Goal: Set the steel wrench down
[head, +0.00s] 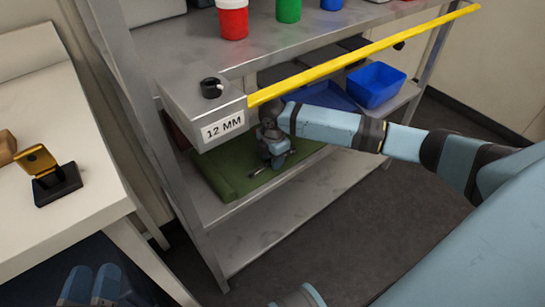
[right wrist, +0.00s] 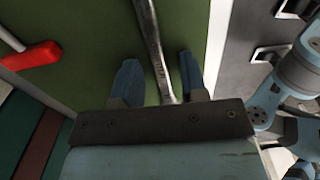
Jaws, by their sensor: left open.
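The steel wrench (right wrist: 152,38) appears to lie on the green mat (right wrist: 90,30) in the right wrist view. Its handle runs between the two blue fingers of my right gripper (right wrist: 160,78), with a gap on each side. That gripper is open; it reaches over the lower shelf in the head view (head: 275,160). A small grey end of the wrench (head: 258,171) shows there beside the gripper on the green mat (head: 225,178). The wrench's lower end is hidden behind the gripper body. My left gripper (head: 95,285) is open and empty at the lower left, away from the wrench.
A tool with a red handle (right wrist: 35,55) lies left of the wrench. Above the mat hang a grey box labelled 12 MM (head: 205,115) and a yellow shelf edge (head: 360,55). A blue bin (head: 376,84) stands further right. A white table (head: 50,110) is at left.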

